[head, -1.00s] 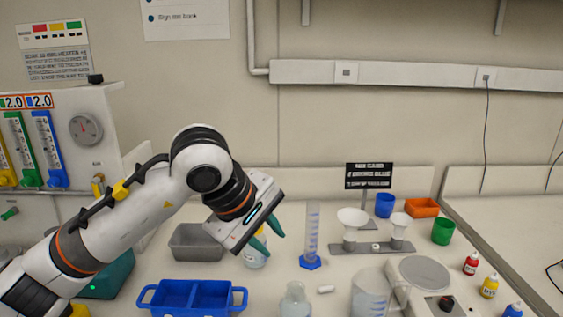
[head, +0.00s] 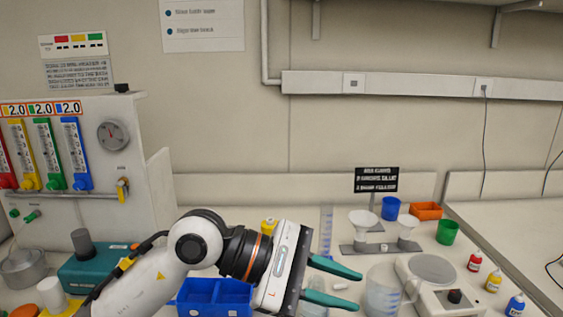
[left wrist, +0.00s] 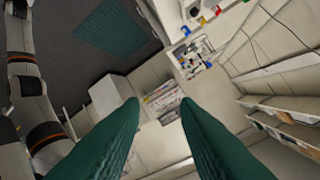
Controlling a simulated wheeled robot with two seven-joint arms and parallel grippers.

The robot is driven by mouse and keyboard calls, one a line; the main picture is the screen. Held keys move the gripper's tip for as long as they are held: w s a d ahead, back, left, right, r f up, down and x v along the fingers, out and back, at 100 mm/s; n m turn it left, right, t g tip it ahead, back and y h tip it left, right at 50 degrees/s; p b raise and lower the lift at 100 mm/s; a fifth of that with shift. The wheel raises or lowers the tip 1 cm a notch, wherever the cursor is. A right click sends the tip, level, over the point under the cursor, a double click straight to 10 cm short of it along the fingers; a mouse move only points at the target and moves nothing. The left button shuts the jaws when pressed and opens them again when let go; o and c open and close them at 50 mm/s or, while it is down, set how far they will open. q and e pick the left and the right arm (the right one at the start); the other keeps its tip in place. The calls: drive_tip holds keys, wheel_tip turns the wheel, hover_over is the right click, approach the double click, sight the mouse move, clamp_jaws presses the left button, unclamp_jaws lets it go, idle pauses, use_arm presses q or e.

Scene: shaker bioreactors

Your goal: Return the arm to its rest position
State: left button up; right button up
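My left arm comes in from the lower left of the head view. Its gripper (head: 335,282) has two green fingers spread apart, pointing right, with nothing between them. It hangs over the bench in front of the blue two-compartment tray (head: 222,297), hiding part of it. In the left wrist view the two green fingers (left wrist: 158,112) are wide apart, with the distant room and bench between them. My right gripper is not in view.
A clear beaker (head: 384,294) stands just right of the fingers, beside a balance (head: 433,272). A graduated cylinder (head: 326,235) and a funnel rack (head: 372,249) stand behind. The flowmeter panel (head: 90,150) rises at left. Dropper bottles (head: 493,280) stand at right.

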use_arm(q)
wheel_tip(320, 180, up, 7)
drive_tip(key=a+n+t+h, duration=0.2)
drive_tip(key=n+h, duration=0.8)
drive_tip(key=w+a+f+n+t+y, duration=0.15)
drive_tip(key=a+n+t, duration=0.25)
drive_tip(key=n+t, duration=0.45)
drive_tip(key=w+a+n+t+y, duration=0.2)
drive_tip(key=w+a+n+t, duration=0.15)
drive_tip(key=n+t, duration=0.55)
drive_tip(key=w+a+f+n+y, duration=0.1)
drive_tip(key=a+f+n+y, duration=0.6)
drive_tip(key=f+n+y, duration=0.4)
drive_tip(key=w+a+f+n+y, duration=0.2)
drive_tip(key=a+f+n+y, duration=0.65)
drive_tip(key=n, duration=0.55)
drive_tip(key=s+a+f+n+g+y, duration=0.3)
drive_tip(key=s+f+g, duration=0.55)
drive_tip(key=f, duration=0.65)
drive_tip(key=s+f+n+g+h, duration=0.2)
drive_tip(key=s+f+n+g, duration=0.35)
drive_tip(key=s, duration=0.85)
wheel_tip(320, 180, down, 27)
drive_tip(key=s+m+g, duration=0.2)
drive_tip(key=s+a+f+g, duration=0.1)
drive_tip(key=s+a+f, duration=0.1)
drive_tip(key=s+f, duration=1.4)
drive_tip(key=shift+s+a+f, duration=0.25)
drive_tip(key=shift+a+f, duration=0.15)
drive_tip(key=shift+f, duration=0.2)
